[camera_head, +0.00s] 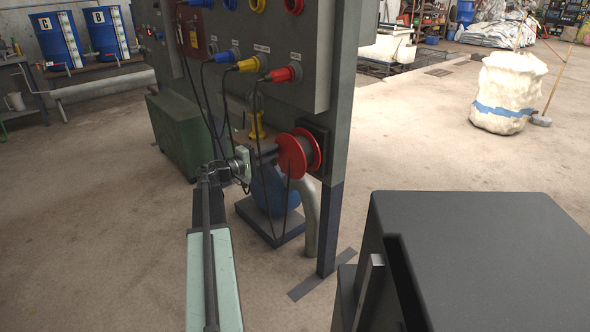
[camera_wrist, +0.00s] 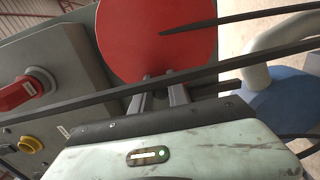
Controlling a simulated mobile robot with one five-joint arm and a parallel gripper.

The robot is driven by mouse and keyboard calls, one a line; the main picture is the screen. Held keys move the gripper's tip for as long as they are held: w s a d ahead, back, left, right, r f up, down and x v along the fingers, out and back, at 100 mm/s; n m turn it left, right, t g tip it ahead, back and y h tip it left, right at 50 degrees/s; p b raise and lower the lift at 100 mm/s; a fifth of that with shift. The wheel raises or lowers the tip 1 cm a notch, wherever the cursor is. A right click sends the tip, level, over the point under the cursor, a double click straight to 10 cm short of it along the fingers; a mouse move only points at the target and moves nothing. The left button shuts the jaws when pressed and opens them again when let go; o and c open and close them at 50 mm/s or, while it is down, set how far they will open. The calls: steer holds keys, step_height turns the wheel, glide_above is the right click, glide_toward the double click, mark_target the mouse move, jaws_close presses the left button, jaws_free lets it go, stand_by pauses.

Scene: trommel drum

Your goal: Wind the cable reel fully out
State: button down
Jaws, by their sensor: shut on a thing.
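The cable reel (camera_head: 292,156) has red flanges and is mounted low on the right side of the grey panel stand. A dark cable hangs from it toward the floor. In the wrist view the red flange (camera_wrist: 150,38) fills the top middle, straight ahead of my gripper. My gripper (camera_head: 262,154) reaches the near face of the reel in the head view. Its two grey fingers (camera_wrist: 162,98) are shut at the lower edge of the flange; what they grip is hidden behind dark bars crossing the wrist view, probably the reel's crank.
Blue, yellow and red plugs (camera_head: 286,74) with hanging cables sit in the panel (camera_head: 290,105) above. A blue pump (camera_head: 272,190) with a grey pipe (camera_head: 310,215) stands below the reel. A red switch (camera_wrist: 28,88) is left in the wrist view.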

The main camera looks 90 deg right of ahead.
mark_target(290, 142)
steer(key=shift+s+a+r+p, duration=0.15)
steer(key=shift+r+p, duration=0.2)
steer(key=shift+r, duration=0.5)
steer(key=shift+s+a+r+p, duration=0.25)
steer(key=shift+a+r+p, duration=0.05)
steer(key=shift+r+p, duration=0.25)
steer(key=shift+s+a+r+p, duration=0.2)
steer(key=shift+a+r+p, duration=0.1)
steer(key=shift+r+p, duration=0.2)
steer(key=shift+f, duration=0.15)
steer(key=shift+s+a+r+p, duration=0.6)
steer(key=shift+s+a+r, duration=0.05)
steer(key=shift+a+r, duration=0.1)
steer(key=shift+s+a+r, duration=0.2)
steer(key=shift+s+a, duration=0.7)
steer(key=shift+a, duration=0.05)
steer(key=shift+c, duration=2)
jaws_free()
steer(key=shift+d, duration=0.1)
steer(key=shift+w, duration=0.1)
